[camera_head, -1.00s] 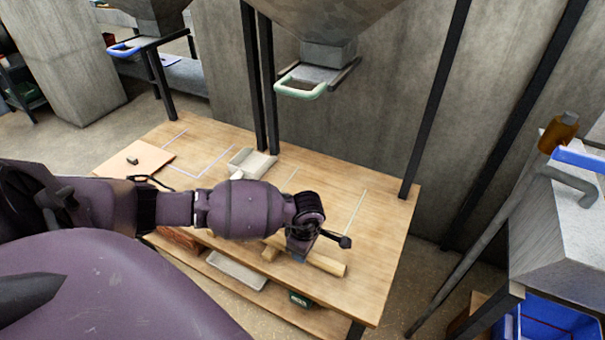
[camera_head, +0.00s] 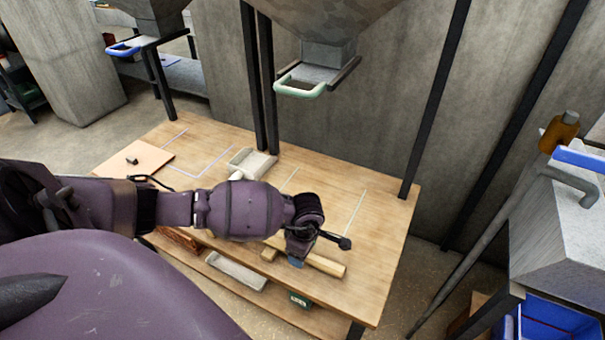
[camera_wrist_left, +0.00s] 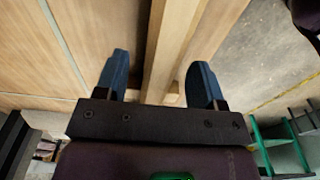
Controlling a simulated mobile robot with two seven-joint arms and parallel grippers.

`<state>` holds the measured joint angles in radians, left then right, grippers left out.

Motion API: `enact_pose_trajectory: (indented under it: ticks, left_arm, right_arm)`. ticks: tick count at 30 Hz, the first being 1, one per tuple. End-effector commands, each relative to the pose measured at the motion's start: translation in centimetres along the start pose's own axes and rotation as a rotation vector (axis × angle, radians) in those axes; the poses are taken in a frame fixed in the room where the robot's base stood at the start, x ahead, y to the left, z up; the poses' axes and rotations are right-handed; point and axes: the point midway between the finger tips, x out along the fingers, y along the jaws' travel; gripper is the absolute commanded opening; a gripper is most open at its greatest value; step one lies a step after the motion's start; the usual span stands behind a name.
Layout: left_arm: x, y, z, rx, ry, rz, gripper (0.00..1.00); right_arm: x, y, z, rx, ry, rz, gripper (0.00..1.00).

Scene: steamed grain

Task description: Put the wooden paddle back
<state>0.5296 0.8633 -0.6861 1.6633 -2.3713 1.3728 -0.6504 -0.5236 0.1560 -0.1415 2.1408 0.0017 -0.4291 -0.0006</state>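A pale wooden bar, which looks like the wooden paddle (camera_head: 326,263), lies along the front edge of the table. My left gripper (camera_head: 296,262) is over this bar in the head view. In the left wrist view the blue fingers of my left gripper (camera_wrist_left: 158,80) are apart, one on each side of the long bar (camera_wrist_left: 170,48). I see a gap between the bar and each finger. A short wooden piece (camera_head: 268,254) shows at the bar's left end, partly hidden by my arm. My right gripper is not in view.
The wooden table (camera_head: 375,225) has white marked outlines and mostly clear room at right. A pale scoop-like tray (camera_head: 252,162) and a board (camera_head: 135,160) are further left. A hopper with a green handle (camera_head: 300,89) hangs above. A lower shelf holds a tray (camera_head: 237,270).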

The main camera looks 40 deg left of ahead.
Motion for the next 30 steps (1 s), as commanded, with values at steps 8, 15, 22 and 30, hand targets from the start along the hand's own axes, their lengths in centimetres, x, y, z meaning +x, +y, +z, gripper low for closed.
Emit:
enact_pose_trajectory:
  ticks: [8,15,22,30]
  left_arm:
    - [-0.2,0.0,0.0,0.0,-0.001,0.0,0.63]
    - [-3.9,0.2,0.0,0.001,-0.001,0.008,0.63]
    - [-8.0,0.1,0.0,0.001,-0.001,0.007,0.63]
    - [-10.6,0.1,0.0,0.001,-0.001,0.002,0.63]
  right_arm:
    - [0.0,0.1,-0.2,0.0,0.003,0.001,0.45]
    - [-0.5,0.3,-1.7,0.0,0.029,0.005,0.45]
    - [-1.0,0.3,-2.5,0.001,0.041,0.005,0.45]
    - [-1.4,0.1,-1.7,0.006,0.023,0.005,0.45]
